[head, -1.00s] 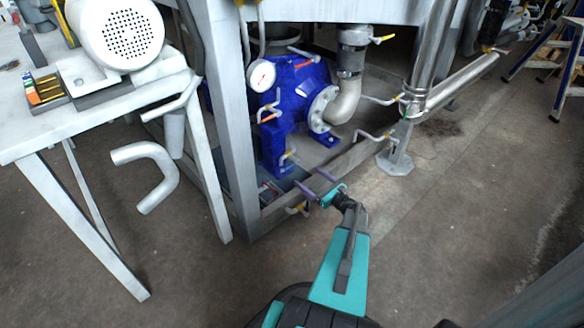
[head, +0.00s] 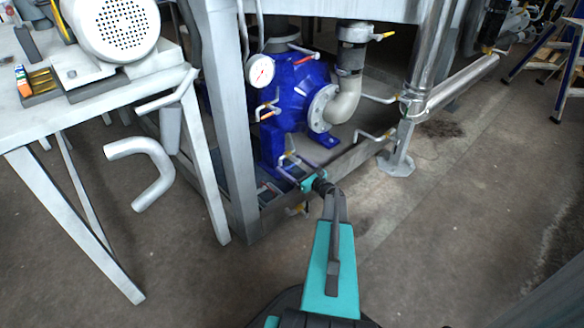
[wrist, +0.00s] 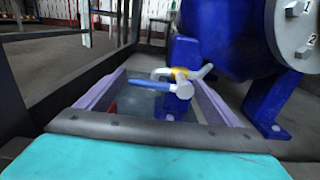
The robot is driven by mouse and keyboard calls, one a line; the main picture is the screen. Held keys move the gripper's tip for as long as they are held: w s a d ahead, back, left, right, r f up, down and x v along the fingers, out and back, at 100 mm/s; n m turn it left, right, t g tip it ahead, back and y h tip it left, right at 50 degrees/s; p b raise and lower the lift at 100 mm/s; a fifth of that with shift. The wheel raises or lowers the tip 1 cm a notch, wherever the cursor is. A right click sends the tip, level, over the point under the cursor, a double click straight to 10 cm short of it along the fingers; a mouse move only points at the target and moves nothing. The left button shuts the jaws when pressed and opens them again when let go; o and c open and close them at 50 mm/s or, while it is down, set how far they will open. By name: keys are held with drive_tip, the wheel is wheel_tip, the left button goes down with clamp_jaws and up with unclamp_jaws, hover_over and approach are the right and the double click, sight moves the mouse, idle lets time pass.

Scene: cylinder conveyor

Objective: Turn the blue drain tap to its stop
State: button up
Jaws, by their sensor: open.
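The blue drain tap (wrist: 150,84) shows in the wrist view as a blue lever pointing left from a pale round hub, in front of the blue pump's foot. In the head view I cannot clearly make out its lever. My gripper (wrist: 160,82) is open. Its two purple fingers stand left and right of the tap in the picture, with the lever and hub between them and visible gaps on both sides. Contact is not visible. In the head view my gripper (head: 292,170) is low beside the pump's foot.
A yellow-banded tap (wrist: 180,73) sits just behind the blue one. The blue pump (head: 295,95) has a gauge (head: 259,70) and orange-handled taps (head: 268,112). A frame leg (head: 232,140) stands left of my gripper. The floor to the right is open.

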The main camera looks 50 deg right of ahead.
drive_tip(key=c, duration=1.5)
